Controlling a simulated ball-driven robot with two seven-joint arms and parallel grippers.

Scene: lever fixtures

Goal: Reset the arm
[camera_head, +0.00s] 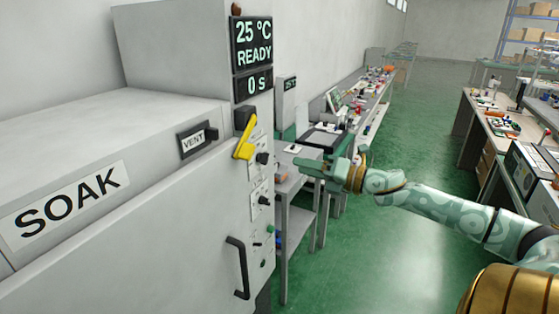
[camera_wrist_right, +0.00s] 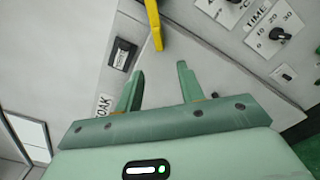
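A large grey soak chamber fills the left of the head view, with a SOAK label (camera_head: 66,205). A yellow lever (camera_head: 246,138) sits at its upper right corner on a dark mount, angled down. The yellow lever (camera_wrist_right: 154,22) also shows at the top of the right wrist view. My right gripper (camera_head: 303,168) is to the right of the lever in the head view, apart from it. In the right wrist view its two green fingers (camera_wrist_right: 157,82) are spread with nothing between them, pointing toward the chamber. My left gripper is in neither view.
A black door handle (camera_head: 237,266) sticks out low on the chamber, with knobs (camera_head: 263,200) above it. A display (camera_head: 252,55) reads 25 °C, READY and 0 s. A VENT switch (camera_head: 198,139) is left of the lever. Green floor (camera_head: 360,250) is open on the right.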

